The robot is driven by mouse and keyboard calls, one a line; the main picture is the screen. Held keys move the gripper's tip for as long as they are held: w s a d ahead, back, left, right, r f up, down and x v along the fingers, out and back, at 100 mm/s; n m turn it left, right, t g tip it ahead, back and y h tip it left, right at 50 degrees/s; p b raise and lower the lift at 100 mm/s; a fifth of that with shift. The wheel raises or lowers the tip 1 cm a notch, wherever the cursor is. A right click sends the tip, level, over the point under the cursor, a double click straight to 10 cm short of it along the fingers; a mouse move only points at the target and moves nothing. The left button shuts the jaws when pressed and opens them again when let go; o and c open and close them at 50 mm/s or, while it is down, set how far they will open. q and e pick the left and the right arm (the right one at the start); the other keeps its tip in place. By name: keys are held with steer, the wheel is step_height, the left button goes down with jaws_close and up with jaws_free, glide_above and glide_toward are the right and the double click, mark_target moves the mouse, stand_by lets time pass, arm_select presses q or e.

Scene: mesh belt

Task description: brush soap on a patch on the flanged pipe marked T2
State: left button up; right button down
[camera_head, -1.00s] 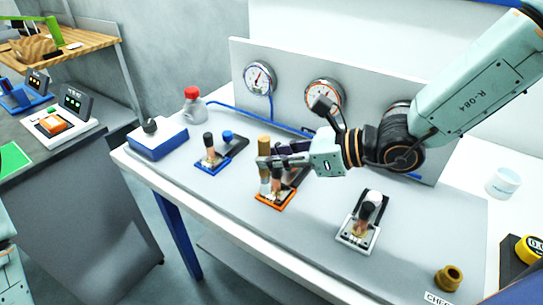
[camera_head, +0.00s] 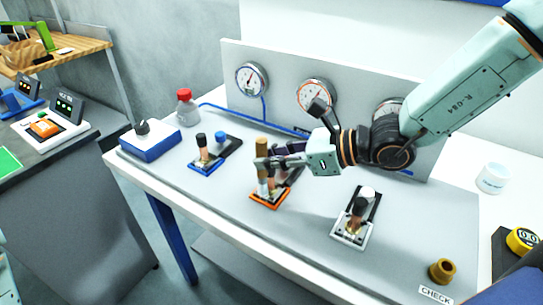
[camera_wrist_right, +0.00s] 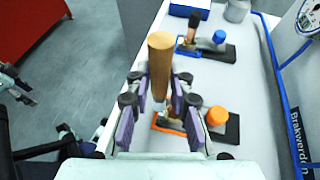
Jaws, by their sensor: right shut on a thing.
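My right gripper (camera_head: 270,163) is shut on a round wooden-handled tool (camera_head: 262,150), apparently the brush. In the right wrist view my right gripper (camera_wrist_right: 157,100) has its purple pads on either side of the handle (camera_wrist_right: 160,62). The tool stands nearly upright over the orange-framed fitting (camera_head: 258,201), its lower end close to it; contact cannot be told. In the wrist view this fitting has an orange cap (camera_wrist_right: 217,116). A blue-framed fitting (camera_head: 207,168) stands to the left, a white-framed one (camera_head: 350,238) to the right. No T2 mark is readable. My left gripper is out of view.
Gauges (camera_head: 252,79) stand on a panel behind. A blue-and-white box (camera_head: 150,143) and a red-capped bottle (camera_head: 187,110) are at the left. A white tub (camera_head: 491,179) and a brass piece (camera_head: 442,271) are at the right. The bench (camera_head: 400,225) is bare between white-framed fitting and tub.

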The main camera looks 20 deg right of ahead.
steer(key=shift+w+d+f, duration=0.1)
steer(key=shift+f, duration=0.1)
steer(key=shift+b, duration=0.3)
steer(key=shift+f+b, duration=0.15)
steer(key=shift+b, duration=0.3)
stand_by(0.9)
